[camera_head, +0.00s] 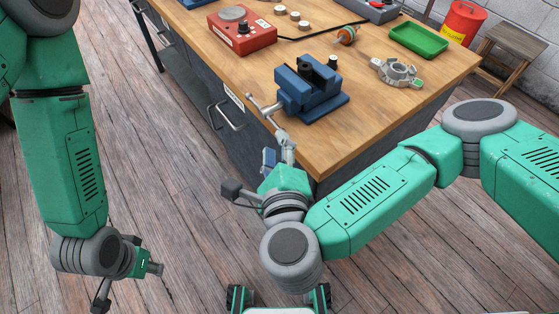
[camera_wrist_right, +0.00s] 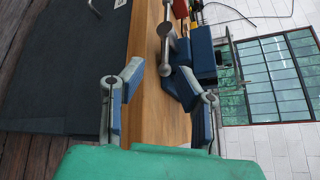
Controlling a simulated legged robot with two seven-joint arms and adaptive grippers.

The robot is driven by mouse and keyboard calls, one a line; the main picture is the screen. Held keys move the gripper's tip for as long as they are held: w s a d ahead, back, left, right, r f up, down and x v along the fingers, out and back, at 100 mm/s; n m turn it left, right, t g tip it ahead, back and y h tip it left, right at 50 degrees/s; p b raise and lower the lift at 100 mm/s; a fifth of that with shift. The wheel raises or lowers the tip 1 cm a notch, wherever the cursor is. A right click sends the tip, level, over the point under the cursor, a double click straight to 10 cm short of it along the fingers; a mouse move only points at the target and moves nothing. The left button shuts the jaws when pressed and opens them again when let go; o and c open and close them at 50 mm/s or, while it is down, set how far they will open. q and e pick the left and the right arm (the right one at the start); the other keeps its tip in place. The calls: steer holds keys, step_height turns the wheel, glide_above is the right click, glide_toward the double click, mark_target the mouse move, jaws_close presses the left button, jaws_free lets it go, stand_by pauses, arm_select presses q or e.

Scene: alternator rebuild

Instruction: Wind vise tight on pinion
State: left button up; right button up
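The blue vise (camera_head: 318,104) sits on the wooden bench near its front edge. Its silver screw and crossbar handle (camera_head: 264,108) stick out over that edge; they also show in the right wrist view (camera_wrist_right: 166,48). A small dark upright piece (camera_head: 306,64) stands at the jaws; I cannot tell for sure that it is the pinion. My right gripper (camera_head: 279,156) is just below the handle, in front of the bench. In the right wrist view its fingers (camera_wrist_right: 165,98) are wide apart and empty, with the handle beyond them. My left gripper (camera_head: 153,268) hangs low at the left, its fingers unclear.
The bench (camera_head: 400,110) also holds a red device (camera_head: 241,36), an orange-and-metal part (camera_head: 347,35), a grey metal housing (camera_head: 396,72) and a green tray (camera_head: 419,40). A red bucket (camera_head: 463,22) and a stool (camera_head: 512,50) stand beyond. Floor at the left is clear.

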mark_target(276, 125)
steer(key=shift+v, duration=2.6)
steer(key=shift+a, duration=0.1)
steer(key=shift+w+a+f+n+y+b, duration=0.1)
steer(key=shift+w+f+n+y+b, duration=0.25)
steer(key=shift+w, duration=1.55)
steer(key=shift+w+d+f+n+y+b, duration=0.15)
steer(key=shift+w+f+y+b, duration=0.35)
steer(key=shift+w, duration=1.4)
steer(key=shift+w+a+f+n+y+b, duration=0.15)
steer(key=shift+w+f+n+b, duration=0.3)
steer(key=shift+w, duration=1.4)
steer(key=shift+r, duration=0.2)
